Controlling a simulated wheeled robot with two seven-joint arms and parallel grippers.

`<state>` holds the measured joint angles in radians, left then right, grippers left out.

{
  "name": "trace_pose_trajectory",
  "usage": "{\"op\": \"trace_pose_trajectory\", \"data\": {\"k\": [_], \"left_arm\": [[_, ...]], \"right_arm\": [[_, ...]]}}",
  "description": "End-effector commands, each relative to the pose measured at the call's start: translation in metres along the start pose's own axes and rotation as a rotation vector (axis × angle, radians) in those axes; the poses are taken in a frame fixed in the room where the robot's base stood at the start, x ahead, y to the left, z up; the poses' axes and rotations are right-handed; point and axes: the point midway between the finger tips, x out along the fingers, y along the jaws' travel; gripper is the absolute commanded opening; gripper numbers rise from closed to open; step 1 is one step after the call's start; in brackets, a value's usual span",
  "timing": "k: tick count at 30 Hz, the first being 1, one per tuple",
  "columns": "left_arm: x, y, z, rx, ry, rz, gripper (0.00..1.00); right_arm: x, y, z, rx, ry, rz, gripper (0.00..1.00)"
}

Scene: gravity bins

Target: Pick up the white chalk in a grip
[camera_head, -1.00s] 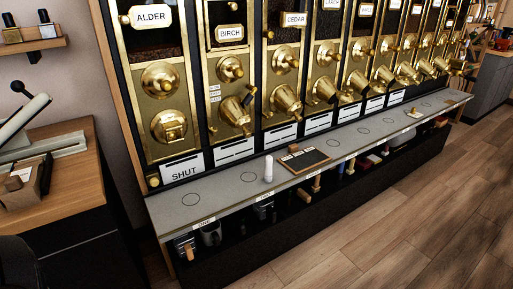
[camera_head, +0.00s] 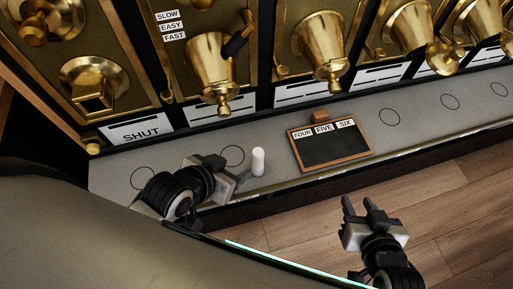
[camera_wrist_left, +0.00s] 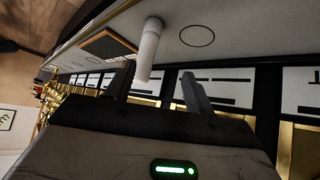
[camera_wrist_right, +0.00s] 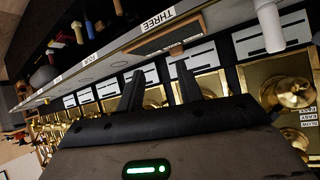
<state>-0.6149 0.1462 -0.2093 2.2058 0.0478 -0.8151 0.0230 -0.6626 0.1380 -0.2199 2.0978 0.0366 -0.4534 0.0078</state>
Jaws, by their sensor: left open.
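The white chalk (camera_head: 258,161) stands upright on the grey ledge, left of the small slate. My left gripper (camera_head: 233,168) is open and empty just left of the chalk, low over the ledge. In the left wrist view the chalk (camera_wrist_left: 148,50) appears between the two finger directions, nearer one finger. I cannot tell whether its near end reaches between the fingertips. My right gripper (camera_head: 359,203) is open and empty, in front of the ledge over the floor. The chalk (camera_wrist_right: 268,25) also shows in the right wrist view, off to the right of those fingers.
The wood-framed slate (camera_head: 333,148) marked FOUR, FIVE, SIX lies right of the chalk, with a small brown block (camera_head: 320,114) at its back edge. Brass bin spouts (camera_head: 212,70) overhang behind. The grey ledge (camera_head: 425,115) is clear further right, with printed circles.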

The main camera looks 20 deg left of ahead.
Motion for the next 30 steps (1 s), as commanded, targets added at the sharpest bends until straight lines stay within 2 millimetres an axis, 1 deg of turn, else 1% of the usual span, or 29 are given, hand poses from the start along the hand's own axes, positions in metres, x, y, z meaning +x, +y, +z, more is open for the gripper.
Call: {"op": "trace_pose_trajectory", "data": {"k": [1, 5, 7, 12, 15, 17, 20, 24, 27, 30], "left_arm": [[-0.006, 0.000, -0.008, -0.005, -0.038, 0.001, 0.54], [-0.015, 0.007, -0.020, -0.029, -0.152, 0.030, 0.54], [-0.015, 0.020, -0.034, -0.043, -0.206, 0.076, 0.54], [-0.006, 0.059, -0.064, -0.054, -0.310, 0.196, 0.54], [-0.002, 0.076, -0.080, -0.040, -0.394, 0.232, 0.54], [-0.001, 0.080, -0.089, -0.025, -0.459, 0.228, 0.54], [-0.003, 0.075, -0.101, -0.005, -0.570, 0.169, 0.54], [-0.008, 0.054, -0.115, -0.002, -0.685, 0.041, 0.54], [-0.012, 0.041, -0.123, -0.009, -0.731, -0.034, 0.54], [-0.013, 0.034, -0.125, -0.016, -0.755, -0.074, 0.54]], "right_arm": [[-0.002, 0.000, 0.001, -0.001, -0.008, 0.001, 0.36], [-0.005, -0.001, 0.008, -0.005, -0.030, 0.002, 0.36], [-0.006, 0.000, 0.011, -0.009, -0.039, 0.003, 0.36], [-0.006, 0.002, 0.012, -0.020, -0.041, 0.004, 0.36], [-0.006, 0.003, 0.009, -0.025, -0.037, 0.005, 0.36], [-0.005, 0.003, 0.008, -0.026, -0.035, 0.005, 0.36], [-0.005, 0.004, 0.006, -0.028, -0.031, 0.006, 0.36], [-0.005, 0.004, 0.004, -0.030, -0.027, 0.007, 0.36], [-0.005, 0.004, 0.003, -0.030, -0.026, 0.008, 0.36], [-0.004, 0.004, 0.003, -0.031, -0.025, 0.008, 0.36]]}}
